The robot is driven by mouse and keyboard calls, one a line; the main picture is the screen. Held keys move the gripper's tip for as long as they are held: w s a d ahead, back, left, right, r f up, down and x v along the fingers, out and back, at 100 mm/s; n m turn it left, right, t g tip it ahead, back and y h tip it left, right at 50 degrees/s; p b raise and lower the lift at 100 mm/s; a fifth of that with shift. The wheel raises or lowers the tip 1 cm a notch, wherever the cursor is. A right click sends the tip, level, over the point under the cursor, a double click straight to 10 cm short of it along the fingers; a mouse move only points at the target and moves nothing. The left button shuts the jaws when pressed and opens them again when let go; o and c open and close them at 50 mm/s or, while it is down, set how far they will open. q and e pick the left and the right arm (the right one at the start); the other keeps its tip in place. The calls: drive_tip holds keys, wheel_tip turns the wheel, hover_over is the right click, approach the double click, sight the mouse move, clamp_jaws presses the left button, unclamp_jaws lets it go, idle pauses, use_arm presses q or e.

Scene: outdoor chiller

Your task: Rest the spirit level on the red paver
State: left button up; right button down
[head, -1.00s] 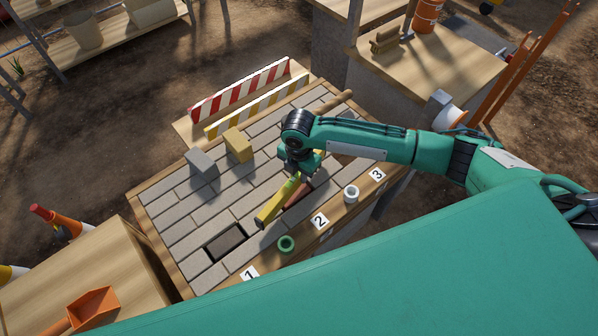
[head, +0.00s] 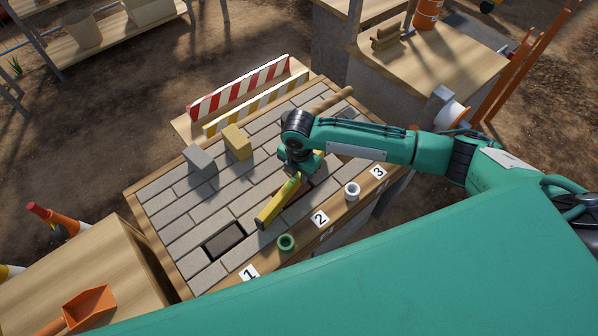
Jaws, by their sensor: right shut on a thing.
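The yellow spirit level (head: 271,210) lies slanted over the paved table, its near end toward the front edge. My right gripper (head: 295,178) is shut on its far end, coming down from above; the fingertips are partly hidden by the wrist. The red paver (head: 304,189) shows as a narrow strip just right of and under the level, mostly covered. I cannot tell whether the level touches it. My left gripper is not in view.
A grey block (head: 200,161) and a yellow block (head: 237,142) stand on the pavers at left. A green ring (head: 286,243) and a white ring (head: 352,192) sit near the front edge. A dark gap (head: 224,241) opens in the paving. Striped barriers (head: 240,88) stand behind.

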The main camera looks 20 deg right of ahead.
drive_tip(key=shift+f, duration=0.35)
drive_tip(key=c, duration=1.2)
unclamp_jaws()
drive_tip(key=shift+o, duration=0.9)
